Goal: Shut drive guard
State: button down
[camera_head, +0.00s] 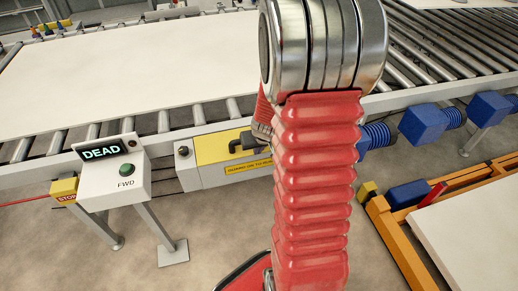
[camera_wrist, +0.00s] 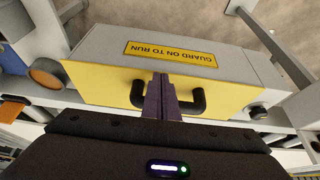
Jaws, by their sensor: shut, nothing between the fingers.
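The drive guard (camera_head: 213,147) is a yellow cover with a black handle on a grey housing at the conveyor's near side. In the wrist view the guard (camera_wrist: 100,84) fills the upper middle, with an upside-down "GUARD ON TO RUN" label (camera_wrist: 170,53). My gripper (camera_wrist: 160,80) is shut and empty, its dark fingers overlapping the middle of the black U-shaped handle (camera_wrist: 198,103). I cannot tell whether they touch it. The fingers hide the handle's middle. In the head view my red arm covers the guard's right end and most of the gripper.
A control post (camera_head: 115,182) with a "DEAD" display (camera_head: 101,150) and green FWD button stands left of the guard. A yellow STOP box (camera_head: 65,189) is beside it. A large white sheet (camera_head: 120,70) lies on the rollers. Blue motors (camera_head: 425,122) and an orange frame (camera_head: 398,236) are right.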

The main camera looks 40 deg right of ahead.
jog(key=shift+r, duration=0.1)
jog(key=s+a, duration=0.3)
jog(key=s, duration=0.5)
jog(key=shift+s+a+r, duration=0.2)
jog(key=shift+s+a, duration=0.15)
dwell(0.9)
dwell(0.5)
